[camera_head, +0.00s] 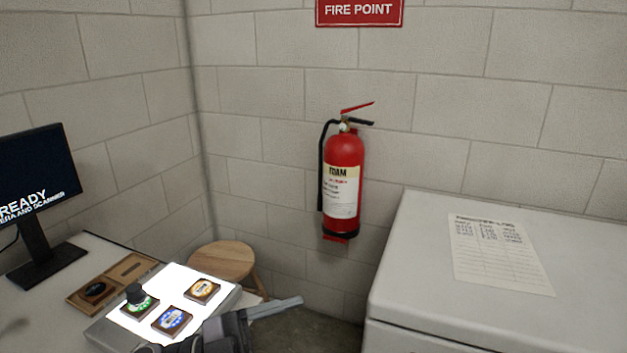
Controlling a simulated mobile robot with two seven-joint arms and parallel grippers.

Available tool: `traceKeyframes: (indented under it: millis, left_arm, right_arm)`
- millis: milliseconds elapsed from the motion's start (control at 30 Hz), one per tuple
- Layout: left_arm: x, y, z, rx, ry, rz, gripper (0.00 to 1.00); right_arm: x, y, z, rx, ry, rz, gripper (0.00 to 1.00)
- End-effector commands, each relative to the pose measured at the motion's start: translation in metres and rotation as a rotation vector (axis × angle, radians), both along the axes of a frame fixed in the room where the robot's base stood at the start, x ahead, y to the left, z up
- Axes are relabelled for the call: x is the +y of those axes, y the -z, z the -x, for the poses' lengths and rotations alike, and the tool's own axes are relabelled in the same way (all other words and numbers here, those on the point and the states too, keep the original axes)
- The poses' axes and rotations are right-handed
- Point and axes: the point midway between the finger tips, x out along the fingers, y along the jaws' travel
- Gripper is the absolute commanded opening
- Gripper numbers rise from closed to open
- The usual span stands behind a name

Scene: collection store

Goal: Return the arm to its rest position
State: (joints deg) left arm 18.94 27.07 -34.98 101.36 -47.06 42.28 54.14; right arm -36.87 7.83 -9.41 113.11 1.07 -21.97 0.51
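One gripper (290,303) of mine shows at the bottom edge, with a dark grey body and pale grey finger pointing right. It seems to come in from the lower left, so I take it as my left gripper. It is in front of the near right corner of a brightly lit panel (206,284). The fingers overlap in this view, so I cannot tell whether they are open or shut. I see nothing held between them. The rest of the arm is out of frame. My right gripper is not in view.

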Motion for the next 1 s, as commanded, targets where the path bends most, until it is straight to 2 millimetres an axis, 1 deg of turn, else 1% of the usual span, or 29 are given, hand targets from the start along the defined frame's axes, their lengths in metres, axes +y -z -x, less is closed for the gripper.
traceKeyframes:
  millis: [33, 67, 167, 267, 367, 400, 467, 500, 567, 600, 700, 800, 833, 900, 1000]
  left_arm:
    - [0.005, 0.000, -0.004, 0.047, -0.086, 0.069, 0.69]
    - [0.009, 0.002, -0.007, 0.072, -0.142, 0.101, 0.69]
    - [0.029, 0.015, -0.018, 0.170, -0.333, 0.182, 0.69]
    - [0.054, 0.041, -0.024, 0.291, -0.528, 0.216, 0.69]
    - [0.081, 0.078, -0.021, 0.432, -0.716, 0.205, 0.69]
    - [0.092, 0.095, -0.017, 0.495, -0.787, 0.190, 0.69]
    - [0.109, 0.122, -0.006, 0.594, -0.887, 0.153, 0.69]
    - [0.120, 0.141, 0.004, 0.659, -0.948, 0.120, 0.69]
    - [0.133, 0.168, 0.022, 0.760, -1.024, 0.068, 0.69]
    - [0.141, 0.184, 0.036, 0.823, -1.066, 0.030, 0.69]
    - [0.156, 0.218, 0.069, 0.959, -1.138, -0.059, 0.69]
    - [0.165, 0.240, 0.097, 1.056, -1.175, -0.130, 0.69]
    - [0.167, 0.244, 0.103, 1.077, -1.181, -0.144, 0.69]
    - [0.169, 0.251, 0.113, 1.111, -1.190, -0.171, 0.69]
    - [0.171, 0.255, 0.119, 1.131, -1.194, -0.186, 0.69]
  right_arm:
    - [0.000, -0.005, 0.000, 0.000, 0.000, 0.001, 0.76]
    - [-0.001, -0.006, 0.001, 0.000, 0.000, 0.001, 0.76]
    - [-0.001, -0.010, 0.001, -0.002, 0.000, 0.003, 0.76]
    - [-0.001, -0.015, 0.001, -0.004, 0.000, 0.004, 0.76]
    - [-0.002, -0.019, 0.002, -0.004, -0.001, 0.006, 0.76]
    - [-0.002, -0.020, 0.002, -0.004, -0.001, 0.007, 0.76]
    - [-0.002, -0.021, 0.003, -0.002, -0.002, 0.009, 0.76]
    - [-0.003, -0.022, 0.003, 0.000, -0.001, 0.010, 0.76]
    - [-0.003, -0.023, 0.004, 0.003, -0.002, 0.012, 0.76]
    - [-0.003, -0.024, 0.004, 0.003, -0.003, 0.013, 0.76]
    - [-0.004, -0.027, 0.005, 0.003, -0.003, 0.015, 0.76]
    - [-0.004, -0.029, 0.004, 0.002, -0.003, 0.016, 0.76]
    - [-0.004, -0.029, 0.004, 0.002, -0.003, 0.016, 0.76]
    - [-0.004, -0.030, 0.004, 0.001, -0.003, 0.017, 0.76]
    - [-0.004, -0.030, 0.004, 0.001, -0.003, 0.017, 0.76]
